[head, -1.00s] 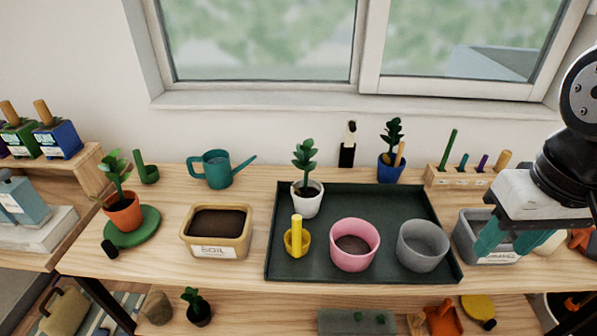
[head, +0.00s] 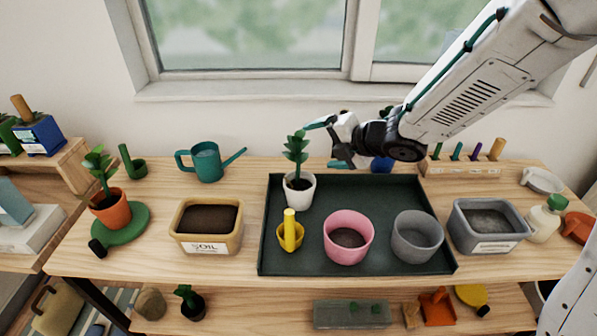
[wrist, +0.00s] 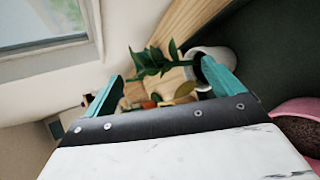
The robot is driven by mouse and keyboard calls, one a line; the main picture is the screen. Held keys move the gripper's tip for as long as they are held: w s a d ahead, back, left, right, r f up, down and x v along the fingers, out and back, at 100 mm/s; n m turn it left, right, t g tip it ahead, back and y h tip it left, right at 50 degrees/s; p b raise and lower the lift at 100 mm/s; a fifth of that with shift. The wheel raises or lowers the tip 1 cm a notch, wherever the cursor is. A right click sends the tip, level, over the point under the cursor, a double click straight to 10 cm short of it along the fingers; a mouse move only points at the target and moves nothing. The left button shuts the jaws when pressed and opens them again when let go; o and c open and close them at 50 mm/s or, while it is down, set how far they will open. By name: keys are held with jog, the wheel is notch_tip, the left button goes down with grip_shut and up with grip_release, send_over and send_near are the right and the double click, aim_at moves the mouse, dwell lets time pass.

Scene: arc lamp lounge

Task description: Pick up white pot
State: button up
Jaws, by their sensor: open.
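The white pot (head: 299,191) holds soil and a green plant and stands upright at the back left of the dark tray (head: 370,193). My gripper (head: 322,143) is open beside the plant, above and to the right of the pot, with its fingers pointing left. In the wrist view my gripper (wrist: 168,82) has its teal fingers spread, with the plant's leaves showing between and beyond them. The white pot (wrist: 205,55) shows there behind the right finger, partly hidden by it. I cannot tell whether a finger touches the leaves.
A pink pot (head: 349,252), a grey pot (head: 418,252) and a yellow scoop (head: 290,233) share the tray. A soil bin (head: 207,242) stands left of it, and a teal watering can (head: 207,164) behind. A blue pot (head: 381,165) is partly hidden by my arm. The window wall is close behind.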

aim_at(296, 149)
jog(key=shift+a+f+n+y, duration=0.25)
jog(key=shift+a+f+n, duration=0.05)
jog(key=shift+a, duration=0.2)
jog(key=shift+a+f+n+y, duration=0.25)
jog(key=shift+a+n, duration=0.05)
jog(key=shift+a, duration=0.2)
jog(key=x, duration=0.7)
jog(key=shift+w+r, duration=0.1)
jog(key=shift+r, duration=0.15)
jog(key=c, duration=1.8)
